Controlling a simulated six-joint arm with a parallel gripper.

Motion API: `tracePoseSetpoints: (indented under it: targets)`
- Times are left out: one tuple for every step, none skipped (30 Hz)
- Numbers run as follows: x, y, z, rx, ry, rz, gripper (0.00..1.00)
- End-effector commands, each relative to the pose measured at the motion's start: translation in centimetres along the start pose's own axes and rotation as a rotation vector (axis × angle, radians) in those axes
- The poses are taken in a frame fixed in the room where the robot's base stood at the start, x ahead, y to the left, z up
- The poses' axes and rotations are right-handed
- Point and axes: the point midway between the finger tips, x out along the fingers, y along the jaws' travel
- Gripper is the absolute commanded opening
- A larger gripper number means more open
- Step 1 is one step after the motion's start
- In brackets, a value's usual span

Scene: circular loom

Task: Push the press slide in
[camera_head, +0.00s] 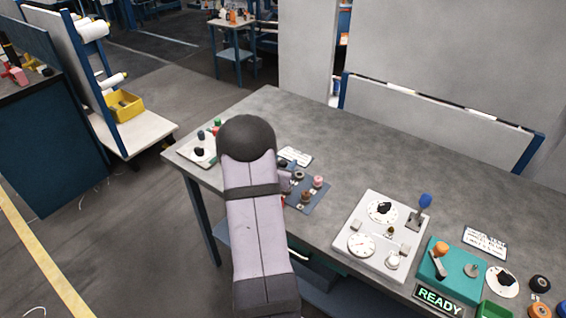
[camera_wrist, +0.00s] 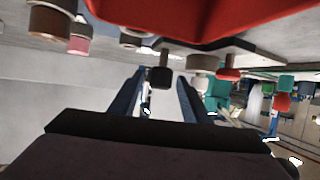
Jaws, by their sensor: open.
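My gripper (camera_wrist: 157,76) shows in the wrist view as two blue fingers standing apart, with a gap between them. A black knob on a stem (camera_wrist: 160,76) appears in line with that gap; I cannot tell how far off it is. A large red part (camera_wrist: 200,14) fills the top of the wrist view, close to the camera. In the head view my arm covers most of the gripper, beside a blue plate with several round knobs (camera_head: 319,193). I cannot make out for sure which part is the press slide; my arm hides some of that area.
A white dial panel (camera_head: 347,251) with a blue-knobbed lever (camera_head: 425,201) stands to the right. Beyond it are a teal box (camera_head: 470,290) and a lit READY sign (camera_head: 438,300). A small white panel (camera_head: 205,158) lies at the left table end. The grey table (camera_head: 300,110) is clear behind.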

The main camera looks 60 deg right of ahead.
Motion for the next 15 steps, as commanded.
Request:
tracePoseSetpoints:
  targets:
    - [-0.01, 0.0, 0.01, 0.0, 0.0, 0.0, 0.43]
    - [-0.01, 0.01, 0.01, 0.0, 0.0, 0.0, 0.36]
    - [-0.02, 0.01, 0.01, 0.0, 0.0, 0.0, 0.26]
    - [-0.02, 0.01, 0.01, 0.0, 0.0, 0.0, 0.19]
    - [-0.02, 0.01, 0.01, 0.0, 0.0, 0.0, 0.12]
    - [-0.02, 0.01, 0.01, 0.0, 0.0, 0.0, 0.02]
    - [-0.02, 0.02, 0.01, 0.0, 0.0, 0.0, 0.0]
    - [-0.03, 0.02, 0.02, 0.0, 0.0, 0.0, 0.0]
    - [-0.03, 0.02, 0.02, 0.0, 0.0, 0.0, 0.0]
    - [-0.03, 0.02, 0.02, 0.0, 0.0, 0.001, 0.0]
    - [-0.03, 0.03, 0.02, 0.0, 0.0, 0.001, 0.0]
    - [-0.03, 0.03, 0.02, 0.0, 0.0, 0.001, 0.0]
    - [-0.03, 0.03, 0.02, 0.0, 0.0, 0.001, 0.0]
    - [-0.03, 0.03, 0.02, 0.0, -0.001, 0.001, 0.0]
    - [-0.03, 0.04, 0.02, 0.0, -0.001, 0.001, 0.0]
